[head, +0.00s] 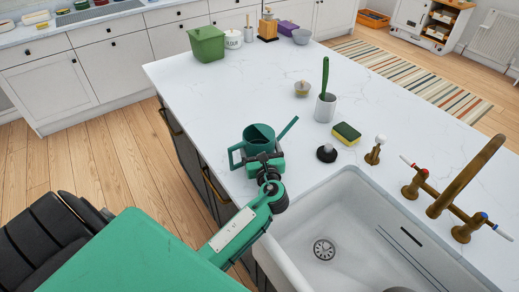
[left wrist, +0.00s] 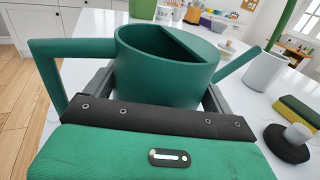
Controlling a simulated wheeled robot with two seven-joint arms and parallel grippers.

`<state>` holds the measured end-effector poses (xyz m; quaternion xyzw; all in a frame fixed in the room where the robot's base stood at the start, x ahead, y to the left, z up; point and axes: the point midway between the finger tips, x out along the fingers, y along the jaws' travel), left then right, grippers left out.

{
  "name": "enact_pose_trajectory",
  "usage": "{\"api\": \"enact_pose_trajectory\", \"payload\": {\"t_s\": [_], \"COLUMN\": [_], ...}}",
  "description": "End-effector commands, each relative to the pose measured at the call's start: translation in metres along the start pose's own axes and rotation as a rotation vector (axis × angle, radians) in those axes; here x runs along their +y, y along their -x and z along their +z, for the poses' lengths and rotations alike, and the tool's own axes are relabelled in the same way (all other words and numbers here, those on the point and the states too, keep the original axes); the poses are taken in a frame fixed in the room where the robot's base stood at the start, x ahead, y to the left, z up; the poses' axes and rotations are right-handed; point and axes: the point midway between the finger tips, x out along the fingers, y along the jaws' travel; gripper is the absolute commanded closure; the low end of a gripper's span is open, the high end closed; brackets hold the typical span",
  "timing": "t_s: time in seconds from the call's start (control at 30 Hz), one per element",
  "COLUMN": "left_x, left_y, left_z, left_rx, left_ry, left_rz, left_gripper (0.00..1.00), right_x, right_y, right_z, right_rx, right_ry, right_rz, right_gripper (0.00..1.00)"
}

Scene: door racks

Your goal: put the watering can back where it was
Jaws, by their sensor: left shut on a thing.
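The green watering can (head: 258,134) is at the near left edge of the white marble island, by the sink. Its handle points left and its spout points up to the right. My left gripper (head: 264,160) is shut on the can's body. In the left wrist view the can (left wrist: 165,75) stands between the two fingers of my left gripper (left wrist: 160,95), with its open top facing up. The can looks upright. Its base is hidden by the gripper, so I cannot tell whether it touches the counter. My right gripper is not in view.
The sink (head: 335,240) with brass taps (head: 437,205) lies right of the can. A black plunger-like stopper (head: 326,153), a sponge (head: 347,134) and a brush holder (head: 326,107) stand to the right. A green bin (head: 207,44) stands at the back. The island's (head: 210,100) left middle is clear.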

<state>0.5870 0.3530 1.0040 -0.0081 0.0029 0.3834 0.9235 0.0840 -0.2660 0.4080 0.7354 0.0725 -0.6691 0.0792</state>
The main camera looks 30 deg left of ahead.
Motion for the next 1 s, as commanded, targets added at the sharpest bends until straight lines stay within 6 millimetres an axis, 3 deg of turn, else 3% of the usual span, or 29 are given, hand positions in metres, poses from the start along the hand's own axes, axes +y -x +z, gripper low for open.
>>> {"api": "enact_pose_trajectory", "payload": {"t_s": [0.13,0.5,0.53,0.57,0.87,1.0], "left_x": [0.000,0.000,0.000,0.000,0.000,0.000], "left_y": [0.000,0.000,0.000,0.000,0.000,0.019], "left_z": [-0.011,-0.015,-0.015,-0.015,-0.010,-0.015], "left_rx": [-0.002,-0.002,0.000,0.000,-0.001,0.003], "left_ry": [0.001,0.001,0.001,0.001,0.003,0.002], "left_rz": [-0.001,-0.001,-0.001,-0.001,-0.001,-0.001], "left_gripper": [0.56,0.56,0.07,0.02,0.00,0.00], "right_x": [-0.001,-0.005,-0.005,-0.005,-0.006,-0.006], "right_y": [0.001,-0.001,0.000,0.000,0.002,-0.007], "right_z": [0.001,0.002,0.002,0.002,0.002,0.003], "right_rx": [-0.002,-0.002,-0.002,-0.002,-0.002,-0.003], "right_ry": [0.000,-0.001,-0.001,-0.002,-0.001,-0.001], "right_rz": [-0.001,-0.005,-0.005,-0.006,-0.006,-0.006], "right_gripper": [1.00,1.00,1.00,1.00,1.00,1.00]}}
